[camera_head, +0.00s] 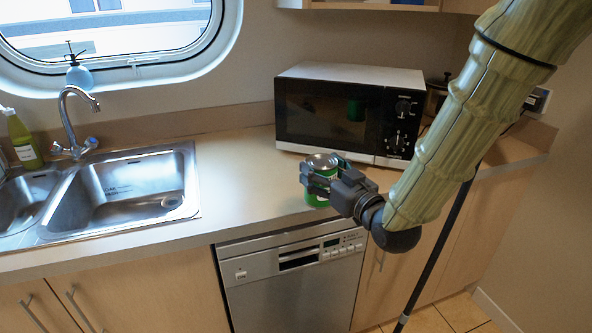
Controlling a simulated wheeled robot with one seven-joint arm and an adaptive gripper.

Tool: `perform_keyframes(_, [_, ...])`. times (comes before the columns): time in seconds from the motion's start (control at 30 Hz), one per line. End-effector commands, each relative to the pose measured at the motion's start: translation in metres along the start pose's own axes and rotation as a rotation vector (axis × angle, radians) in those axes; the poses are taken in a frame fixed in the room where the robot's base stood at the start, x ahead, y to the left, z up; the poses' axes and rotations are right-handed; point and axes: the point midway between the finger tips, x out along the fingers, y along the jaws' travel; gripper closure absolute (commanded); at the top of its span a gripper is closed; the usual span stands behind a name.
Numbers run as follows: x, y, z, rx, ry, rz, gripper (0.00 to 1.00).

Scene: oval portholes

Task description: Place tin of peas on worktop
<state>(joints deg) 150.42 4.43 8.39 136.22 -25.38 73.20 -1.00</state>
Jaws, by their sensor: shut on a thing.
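The tin of peas (319,163) is green with a silver metal lid. It is upright, in front of the microwave, at the front part of the worktop (242,190). My gripper (322,184) reaches in from the right and is shut around the tin's side. The fingers hide part of the tin's label. The tin's base looks to be at or just above the worktop surface; I cannot tell whether it touches.
A white microwave (345,112) with a black door stands behind the tin. A steel sink (125,190) with a tap (72,118) is at the left. A dishwasher (292,281) is below the worktop's front edge. The worktop between sink and tin is clear.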

Motion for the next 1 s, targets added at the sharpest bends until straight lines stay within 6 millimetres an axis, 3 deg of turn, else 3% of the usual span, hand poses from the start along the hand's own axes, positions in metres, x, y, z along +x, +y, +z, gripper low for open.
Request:
perform_keyframes(0.53, [0.103, 0.024, 0.008, -0.001, 0.002, 0.001, 0.75])
perform_keyframes(0.7, [0.12, 0.029, 0.01, 0.0, 0.002, 0.002, 0.75])
perform_keyframes(1.0, [0.132, 0.031, 0.017, 0.001, 0.0, 0.001, 0.75])
